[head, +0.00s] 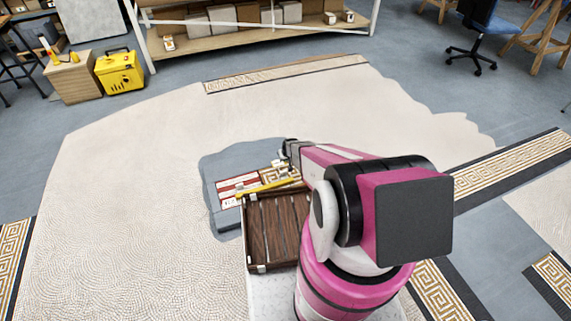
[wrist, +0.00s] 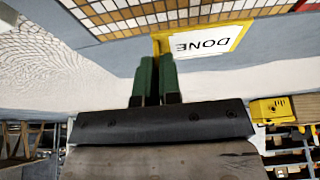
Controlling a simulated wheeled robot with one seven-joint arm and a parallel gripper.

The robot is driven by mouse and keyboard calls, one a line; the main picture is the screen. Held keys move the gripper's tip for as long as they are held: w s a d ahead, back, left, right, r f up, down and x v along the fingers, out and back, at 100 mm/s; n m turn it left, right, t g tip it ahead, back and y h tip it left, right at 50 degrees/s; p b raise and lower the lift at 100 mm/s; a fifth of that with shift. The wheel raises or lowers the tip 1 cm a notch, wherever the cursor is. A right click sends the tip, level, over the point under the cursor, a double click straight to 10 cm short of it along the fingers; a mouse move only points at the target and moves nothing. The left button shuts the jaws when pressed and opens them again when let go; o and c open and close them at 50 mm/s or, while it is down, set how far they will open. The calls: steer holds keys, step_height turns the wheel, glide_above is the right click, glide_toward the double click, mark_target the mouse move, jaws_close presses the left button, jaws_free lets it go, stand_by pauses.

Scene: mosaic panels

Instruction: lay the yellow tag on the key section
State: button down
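The yellow tag (wrist: 238,38) shows in the wrist view as a white card with a yellow border and the word DONE upside down. My gripper's green fingers (wrist: 157,72) are close together at its left edge, with a yellow bit between them, and appear shut on it. In the head view my gripper (head: 289,152) is at the upper edge of the panel area, partly hidden by my arm. The key section (head: 283,174), with a tan and white meander, lies just below it. A red-and-white striped section (head: 236,188) lies to its left.
A brown slatted wooden tray (head: 262,232) stands just below. Tan, brown and white tiles (wrist: 150,14) show beyond my fingers in the wrist view. Pale mosaic floor (head: 140,180) surrounds the panels.

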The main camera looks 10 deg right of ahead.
steer(key=shift+f, duration=2)
steer(key=shift+f, duration=0.2)
steer(key=c, duration=1.3)
jaws_free()
steer(key=shift+r, duration=0.1)
steer(key=s+r+g, duration=0.1)
steer(key=s+r, duration=0.8)
steer(key=r, duration=0.7)
steer(key=s+r+m+g, duration=0.1)
steer(key=s+r+g, duration=0.1)
steer(key=s+r, duration=0.8)
steer(key=s+r+m+g, duration=0.1)
steer(key=s+r, duration=0.9)
steer(key=r, duration=1.2)
steer(key=shift+s+r+g+h, duration=0.15)
steer(key=shift+r+g+h, duration=0.15)
steer(key=shift+r+h, duration=0.1)
